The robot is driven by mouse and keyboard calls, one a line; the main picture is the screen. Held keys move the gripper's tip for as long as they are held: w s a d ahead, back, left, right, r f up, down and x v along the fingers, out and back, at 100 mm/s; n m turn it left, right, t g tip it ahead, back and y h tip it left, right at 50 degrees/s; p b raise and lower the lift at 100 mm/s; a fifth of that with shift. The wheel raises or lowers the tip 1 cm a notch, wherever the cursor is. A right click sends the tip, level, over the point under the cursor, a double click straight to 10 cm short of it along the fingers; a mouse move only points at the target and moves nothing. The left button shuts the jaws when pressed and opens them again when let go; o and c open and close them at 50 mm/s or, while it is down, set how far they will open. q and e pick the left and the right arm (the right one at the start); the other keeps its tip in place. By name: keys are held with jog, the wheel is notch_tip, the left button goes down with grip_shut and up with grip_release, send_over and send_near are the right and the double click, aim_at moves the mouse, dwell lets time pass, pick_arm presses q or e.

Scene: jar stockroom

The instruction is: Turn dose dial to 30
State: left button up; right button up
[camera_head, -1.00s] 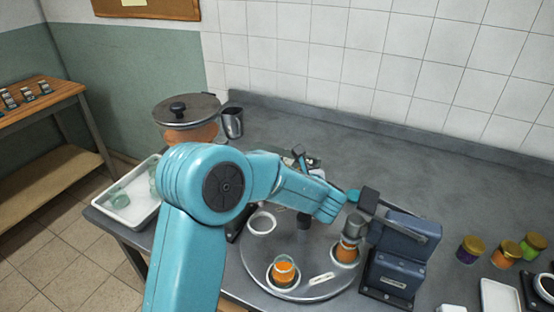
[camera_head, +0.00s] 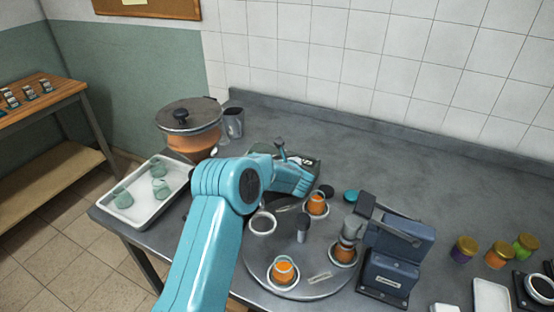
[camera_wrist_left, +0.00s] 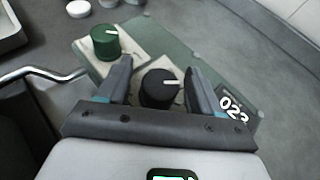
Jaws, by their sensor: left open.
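In the left wrist view, a black dial (camera_wrist_left: 160,88) with a white pointer mark sits between the two fingers of my left gripper (camera_wrist_left: 158,68). The fingers are open, one on each side of it; I cannot tell whether they touch it. A green dial (camera_wrist_left: 106,42) with a white mark is beside it on the same panel. A display (camera_wrist_left: 234,106) with white digits, seemingly 023, is by the right finger, partly cut off. In the head view, the dark box (camera_head: 306,163) with the digits is partly hidden behind my left arm. My right gripper is not in view.
A round turntable (camera_head: 285,247) holds orange-filled jars, close to my left arm. A blue press (camera_head: 398,255) stands at its right. A lidded pot (camera_head: 190,122) and a white tray (camera_head: 150,212) with green glass jars are at the left. The back right counter is clear.

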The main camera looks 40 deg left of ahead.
pick_arm(q)
jog(key=shift+f, duration=0.1)
jog(key=c, duration=1)
jog(key=shift+o, duration=0.2)
jog(key=shift+w+n+g+y+b, duration=0.15)
jog(key=shift+n+g+y+b, duration=0.3)
jog(key=shift+n+g, duration=0.5)
jog(key=shift+n+g+y+b, duration=0.3)
jog(key=shift+n+g+y, duration=0.15)
jog(key=shift+n+g, duration=1.15)
